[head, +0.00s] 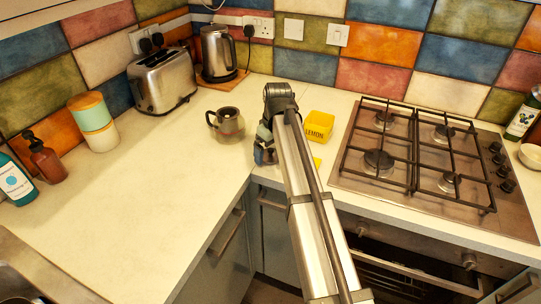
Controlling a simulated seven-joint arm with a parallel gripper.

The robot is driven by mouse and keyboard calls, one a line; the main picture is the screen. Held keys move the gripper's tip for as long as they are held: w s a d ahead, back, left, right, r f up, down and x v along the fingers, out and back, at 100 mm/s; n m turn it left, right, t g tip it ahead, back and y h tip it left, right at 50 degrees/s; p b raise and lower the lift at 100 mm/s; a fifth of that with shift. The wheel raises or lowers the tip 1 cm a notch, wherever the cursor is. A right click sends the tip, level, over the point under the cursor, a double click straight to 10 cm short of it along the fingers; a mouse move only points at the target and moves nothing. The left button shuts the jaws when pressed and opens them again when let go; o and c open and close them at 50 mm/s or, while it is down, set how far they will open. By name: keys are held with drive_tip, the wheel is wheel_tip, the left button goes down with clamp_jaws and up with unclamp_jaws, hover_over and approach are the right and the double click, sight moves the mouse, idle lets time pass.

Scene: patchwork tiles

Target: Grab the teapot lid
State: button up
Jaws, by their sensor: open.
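A small teapot (229,130) of glass or shiny metal stands on the counter in the corner area, with its dark handle to the left. Its lid (228,113) appears to sit on top as a small dark round; its details are too small to tell. My gripper (262,158) hangs low over the counter, just right of the teapot and in front of it, apart from the lid. It is open, and no object shows in it. My own arm hides part of the gripper and the counter behind it.
A yellow lemon box (319,126) stands close right of my arm, with a small yellow piece (317,163) below it. A gas hob (432,160) lies farther right. A toaster (162,81) and kettle (217,54) stand behind. The left counter (130,190) is mostly clear.

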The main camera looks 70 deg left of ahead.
drive_tip(key=shift+d, duration=0.1)
drive_tip(key=c, duration=1.4)
drive_tip(key=shift+c, duration=0.2)
